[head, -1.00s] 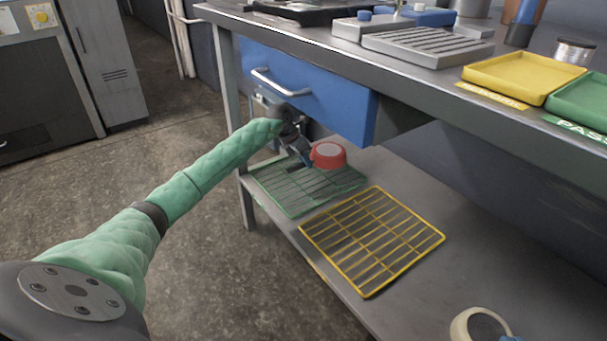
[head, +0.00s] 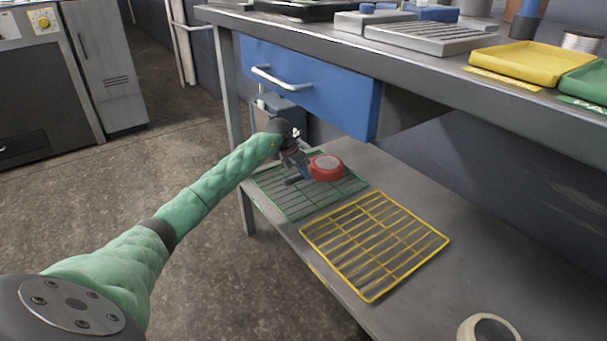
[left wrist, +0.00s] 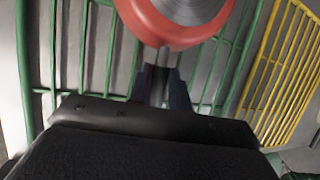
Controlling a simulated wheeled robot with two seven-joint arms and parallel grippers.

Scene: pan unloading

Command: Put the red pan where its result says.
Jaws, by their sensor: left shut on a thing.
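The red pan (head: 327,168) has a grey round face and is over the green wire rack (head: 305,204) on the lower shelf. In the left wrist view the red pan (left wrist: 150,28) is at the top, and green rack bars (left wrist: 57,50) show around and below it. My left gripper (head: 306,172) is shut on the pan's short handle; its fingers (left wrist: 163,78) show in the left wrist view. I cannot tell whether the pan touches the rack. My right gripper is not in view.
A yellow wire rack (head: 375,245) lies beside the green one. A blue drawer (head: 310,86) hangs above the green rack. A roll of tape (head: 488,329) lies at the front. Yellow (head: 525,62) and green (head: 590,82) trays stand on the bench top.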

